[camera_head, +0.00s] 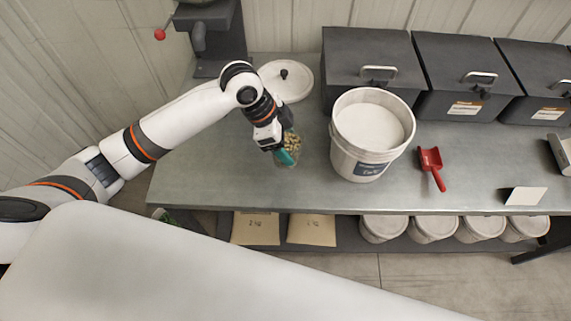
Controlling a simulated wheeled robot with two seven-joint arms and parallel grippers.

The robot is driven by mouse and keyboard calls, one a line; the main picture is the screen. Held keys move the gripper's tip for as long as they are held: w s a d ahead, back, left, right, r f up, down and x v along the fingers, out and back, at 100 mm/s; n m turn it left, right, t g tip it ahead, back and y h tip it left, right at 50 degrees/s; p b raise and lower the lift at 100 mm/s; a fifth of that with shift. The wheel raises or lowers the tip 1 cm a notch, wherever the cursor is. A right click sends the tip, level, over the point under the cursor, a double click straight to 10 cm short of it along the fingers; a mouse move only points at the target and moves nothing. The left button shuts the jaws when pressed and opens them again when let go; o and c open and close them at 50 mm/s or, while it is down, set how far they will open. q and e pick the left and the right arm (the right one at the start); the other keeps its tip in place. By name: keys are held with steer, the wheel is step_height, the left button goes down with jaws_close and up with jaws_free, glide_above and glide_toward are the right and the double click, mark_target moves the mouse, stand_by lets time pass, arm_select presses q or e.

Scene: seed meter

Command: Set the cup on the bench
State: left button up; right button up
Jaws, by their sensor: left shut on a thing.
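The cup (290,155) is clear and holds pale, bean-like seeds. It is in the head view left of centre, over or on the front part of the grey metal bench (220,172). My left gripper (284,155) is shut on the cup, with a teal finger pad showing against its side. The gripper hides part of the cup. I cannot tell whether the cup's base touches the bench. My right gripper is not in view.
A white bucket (343,150) of white powder stands just right of the cup. A round lid (297,86) lies behind. A red scoop (432,170), a blank card (525,196) and dark lidded bins (368,60) are further right. Bare bench lies left of the cup.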

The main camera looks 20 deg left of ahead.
arm_select(q)
steer(key=f, duration=0.4)
steer(key=shift+w+a+f+p, duration=0.1)
steer(key=shift+a+f+p, duration=0.1)
steer(key=shift+f+p, duration=0.15)
step_height(320, 180, down, 3)
steer(key=shift+p, duration=0.35)
steer(key=shift+f, duration=0.25)
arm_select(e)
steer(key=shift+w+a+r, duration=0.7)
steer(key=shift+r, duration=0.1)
arm_select(q)
steer(key=o, duration=1.2)
steer(key=shift+f, duration=0.1)
steer(key=shift+c, duration=0.2)
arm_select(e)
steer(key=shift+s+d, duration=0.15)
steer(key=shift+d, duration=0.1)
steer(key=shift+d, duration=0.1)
arm_select(q)
steer(key=shift+a+r, duration=0.1)
steer(key=shift+r, duration=0.25)
steer(key=b+v, duration=0.1)
steer(key=v, duration=1)
steer(key=shift+r+b, duration=0.3)
steer(key=shift+b, duration=0.1)
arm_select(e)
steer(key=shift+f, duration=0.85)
